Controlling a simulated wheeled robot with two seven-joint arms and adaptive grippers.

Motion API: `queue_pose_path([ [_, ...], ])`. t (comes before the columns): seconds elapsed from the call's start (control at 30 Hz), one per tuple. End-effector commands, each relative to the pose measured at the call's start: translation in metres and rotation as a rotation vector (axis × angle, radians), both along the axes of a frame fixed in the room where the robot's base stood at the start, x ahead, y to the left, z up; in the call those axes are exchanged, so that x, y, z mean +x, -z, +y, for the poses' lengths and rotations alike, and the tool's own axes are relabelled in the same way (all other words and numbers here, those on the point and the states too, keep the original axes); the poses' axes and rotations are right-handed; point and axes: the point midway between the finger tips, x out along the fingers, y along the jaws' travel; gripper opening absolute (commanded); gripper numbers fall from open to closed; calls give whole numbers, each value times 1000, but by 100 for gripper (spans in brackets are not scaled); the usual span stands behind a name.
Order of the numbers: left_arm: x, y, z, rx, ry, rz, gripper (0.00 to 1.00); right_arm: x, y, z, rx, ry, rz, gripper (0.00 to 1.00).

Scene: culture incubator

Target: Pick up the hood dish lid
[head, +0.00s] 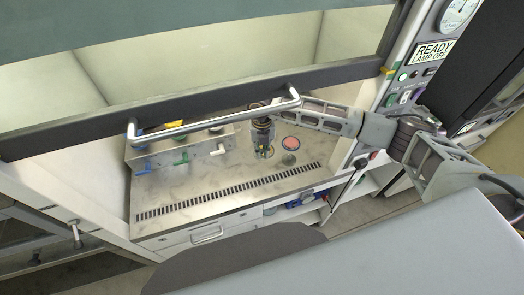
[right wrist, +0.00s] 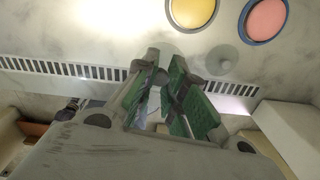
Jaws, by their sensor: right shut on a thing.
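My right gripper (head: 264,150) reaches under the raised sash, pointing down over the hood's steel work surface. In the right wrist view its green-padded fingers (right wrist: 172,66) are closed in on something pale between them, which I take to be the hood dish lid; its outline is mostly hidden. A pink-red dish (head: 291,143) lies just right of the gripper; it also shows with a blue rim in the wrist view (right wrist: 268,20). A yellow dish (right wrist: 193,11) lies beside it. A faint grey disc (right wrist: 224,58) shows near the fingertips; I cannot tell whether it is a shadow. My left gripper is out of view.
A metal rack (head: 180,150) with coloured handles stands left of the gripper. The sash's bar handle (head: 215,122) crosses in front of the opening. A slotted vent grille (head: 228,191) runs along the front edge. Bare work surface lies between rack and grille.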

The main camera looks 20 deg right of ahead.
Motion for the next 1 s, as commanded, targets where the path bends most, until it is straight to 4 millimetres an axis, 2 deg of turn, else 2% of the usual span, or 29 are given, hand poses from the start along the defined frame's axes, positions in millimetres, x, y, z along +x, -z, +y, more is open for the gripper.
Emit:
queue_pose_path([
  [0.2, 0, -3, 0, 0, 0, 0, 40, 0, -6, 0, 0, 1, 0, 3],
  [0.77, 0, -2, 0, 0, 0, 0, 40, 0, -6, -1, 0, 1, 0, 3],
  [1.0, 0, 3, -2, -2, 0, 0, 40, 3, -3, -12, 3, -1, 2, 3],
])
